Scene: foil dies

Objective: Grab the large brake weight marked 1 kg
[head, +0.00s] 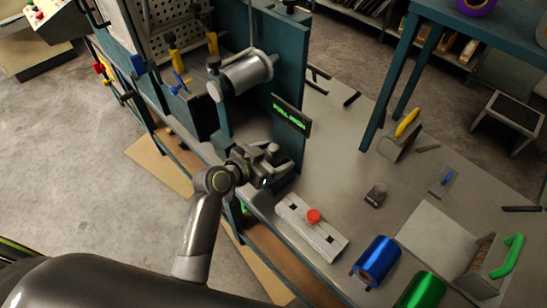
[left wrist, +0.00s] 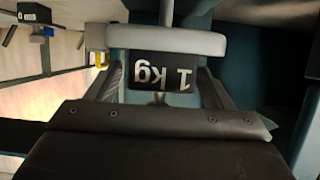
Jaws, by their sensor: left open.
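In the left wrist view, a dark label reading 1 kg (left wrist: 162,78), upside down, sits just below a wide pale grey bar or disc edge (left wrist: 166,40). These look like parts of the large brake weight. My left gripper (left wrist: 158,88) is open, with one finger on each side of the label. Whether the fingers touch the weight cannot be told. In the head view my left gripper (head: 270,155) is at the teal upright's foot, by the bench's left edge. It largely hides the weight there. My right gripper is in neither view.
A teal upright panel (head: 293,60) with a green-lettered display (head: 291,115) and a metal roller (head: 246,74) stands behind the gripper. A pale block with a red knob (head: 313,216), a blue foil roll (head: 376,261) and a green roll (head: 421,290) lie to the right.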

